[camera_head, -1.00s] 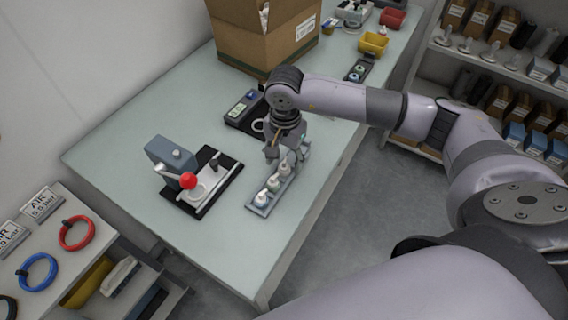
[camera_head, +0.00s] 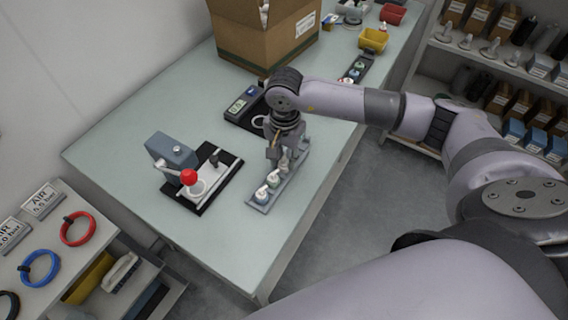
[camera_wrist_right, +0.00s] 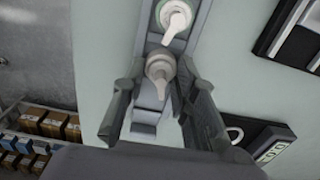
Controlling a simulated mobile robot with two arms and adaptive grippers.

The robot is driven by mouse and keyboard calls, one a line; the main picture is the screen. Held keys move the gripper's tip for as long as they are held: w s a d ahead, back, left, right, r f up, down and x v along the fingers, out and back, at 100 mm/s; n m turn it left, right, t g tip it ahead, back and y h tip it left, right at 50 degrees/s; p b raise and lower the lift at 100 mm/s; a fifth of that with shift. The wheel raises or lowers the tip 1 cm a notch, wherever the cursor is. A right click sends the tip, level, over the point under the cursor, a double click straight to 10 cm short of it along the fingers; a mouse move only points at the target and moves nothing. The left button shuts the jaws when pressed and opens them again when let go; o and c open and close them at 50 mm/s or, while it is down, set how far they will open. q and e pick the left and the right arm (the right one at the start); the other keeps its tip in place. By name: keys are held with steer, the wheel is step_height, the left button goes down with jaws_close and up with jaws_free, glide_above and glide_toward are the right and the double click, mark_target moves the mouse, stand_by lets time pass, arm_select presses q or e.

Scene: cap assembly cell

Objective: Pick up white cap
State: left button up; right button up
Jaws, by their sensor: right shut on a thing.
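My right gripper (camera_head: 279,160) points down over the far part of a narrow grey tray (camera_head: 293,173) on the table. It is shut on a white cap with a nozzle tip (camera_wrist_right: 160,66), which shows between the fingers in the right wrist view. In the head view the fingers mostly hide this cap. I cannot tell whether it still touches the tray. Two more white-tipped caps stand in the near part of the tray, one at the near end (camera_head: 262,193) and one beside the gripper (camera_head: 273,179). My left gripper is not in view.
A press fixture with a red knob (camera_head: 189,177) stands left of the tray on a black base. A dark device with a green display (camera_head: 238,106) and a cardboard box (camera_head: 262,45) are farther back. The table (camera_head: 125,140) is clear at left and in front.

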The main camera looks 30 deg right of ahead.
steer(key=shift+r, duration=0.1)
steer(key=shift+r, duration=0.5)
step_height(320, 180, up, 19)
steer(key=b, duration=0.3)
steer(key=shift+f, duration=0.15)
